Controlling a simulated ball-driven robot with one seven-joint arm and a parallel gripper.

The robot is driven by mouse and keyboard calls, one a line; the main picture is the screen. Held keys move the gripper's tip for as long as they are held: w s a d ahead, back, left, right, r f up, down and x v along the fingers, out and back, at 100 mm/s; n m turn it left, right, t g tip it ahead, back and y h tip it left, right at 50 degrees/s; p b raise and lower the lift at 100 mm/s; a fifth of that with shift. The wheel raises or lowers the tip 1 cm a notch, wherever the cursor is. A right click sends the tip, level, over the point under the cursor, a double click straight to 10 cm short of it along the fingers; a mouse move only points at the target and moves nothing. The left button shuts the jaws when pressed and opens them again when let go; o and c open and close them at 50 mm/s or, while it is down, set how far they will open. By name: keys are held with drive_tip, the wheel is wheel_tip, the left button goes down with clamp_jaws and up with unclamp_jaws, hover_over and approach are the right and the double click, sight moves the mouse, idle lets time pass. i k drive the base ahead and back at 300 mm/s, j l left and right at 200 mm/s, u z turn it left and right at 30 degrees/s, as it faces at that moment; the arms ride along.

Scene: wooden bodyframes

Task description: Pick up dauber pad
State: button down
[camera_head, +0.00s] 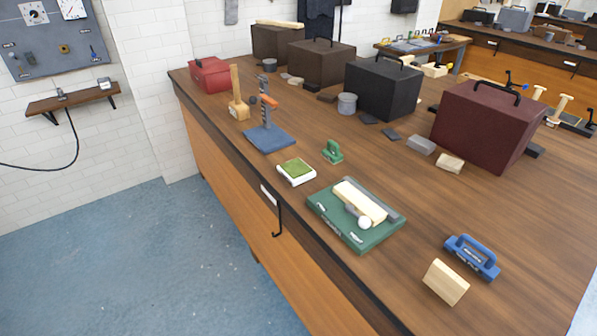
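A small pad with a green textured top (296,168) and a white base lies near the front edge of the wooden bench; it looks most like the dauber pad, though I see no label to confirm it. A small green handled tool (332,152) stands just behind it to the right, apart from it. A blue handled block (472,257) lies farther right near the front. My gripper is not in view, and nothing touches the pad.
The bench (420,190) also holds a green board (327,207) with a wooden block (361,202), a blue-based stand (269,140), a wooden mallet (237,92), a loose wooden block (446,282) and a black box (384,88). A hook (277,222) hangs from the front. Blue floor (150,255) lies clear at left.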

sight(333, 155)
drive_tip(key=i+j, duration=0.35)
drive_tip(key=i+j+u, duration=0.15)
drive_tip(key=i+j, duration=0.15)
drive_tip(key=i, duration=0.25)
